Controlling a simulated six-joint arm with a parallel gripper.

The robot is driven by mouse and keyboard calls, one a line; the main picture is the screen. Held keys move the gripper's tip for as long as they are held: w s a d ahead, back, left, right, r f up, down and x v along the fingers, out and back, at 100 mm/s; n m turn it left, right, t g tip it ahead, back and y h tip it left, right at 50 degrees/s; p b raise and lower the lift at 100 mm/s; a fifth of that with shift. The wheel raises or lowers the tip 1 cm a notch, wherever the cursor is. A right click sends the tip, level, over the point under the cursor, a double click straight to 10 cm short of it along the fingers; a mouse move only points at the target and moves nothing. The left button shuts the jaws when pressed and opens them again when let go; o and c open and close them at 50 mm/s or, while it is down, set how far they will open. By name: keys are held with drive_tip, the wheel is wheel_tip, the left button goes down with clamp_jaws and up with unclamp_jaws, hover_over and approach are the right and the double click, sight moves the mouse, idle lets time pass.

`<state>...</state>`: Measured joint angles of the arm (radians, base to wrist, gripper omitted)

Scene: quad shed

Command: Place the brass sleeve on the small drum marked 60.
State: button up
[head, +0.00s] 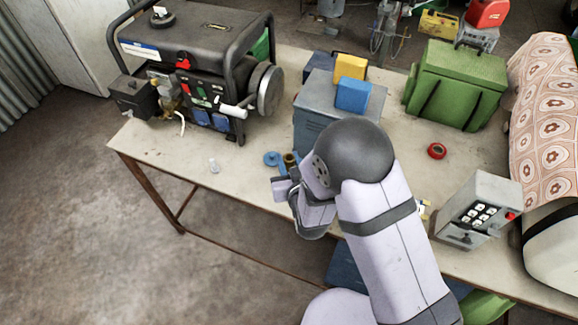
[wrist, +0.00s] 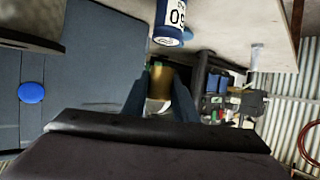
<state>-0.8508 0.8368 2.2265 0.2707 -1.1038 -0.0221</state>
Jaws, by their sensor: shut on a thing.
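The brass sleeve (head: 290,158) is held in my gripper (head: 285,181), just above or at the tabletop left of the grey cabinet. In the wrist view the sleeve (wrist: 160,78) sits between the two dark fingers of my gripper (wrist: 160,88), which are shut on it. A small blue drum (head: 271,158) is close to the left of the sleeve. In the wrist view a blue drum (wrist: 163,32) with a white label shows at the top, apart from the sleeve. Its black digits are partly cut off, and I cannot read them surely.
A grey cabinet (head: 313,120) bearing blue and yellow boxes stands behind my gripper. A generator (head: 195,70) stands at the left, a green crate (head: 458,85) at the back right. A red tape roll (head: 437,151) and a push-button box (head: 480,212) are at the right. The table's front left is mostly clear.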

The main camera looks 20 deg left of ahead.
drive_tip(key=shift+f+p, duration=0.3)
drive_tip(key=shift+f, duration=1.3)
drive_tip(key=shift+f, duration=0.1)
drive_tip(key=shift+f+b, duration=0.15)
drive_tip(key=shift+b, duration=0.15)
drive_tip(key=o, duration=1.1)
drive_tip(key=shift+o, duration=0.2)
drive_tip(key=shift+r+p, duration=0.25)
drive_tip(key=shift+p, duration=0.05)
drive_tip(key=b+v, duration=0.2)
drive_tip(key=v, duration=0.5)
drive_tip(key=shift+s, duration=0.2)
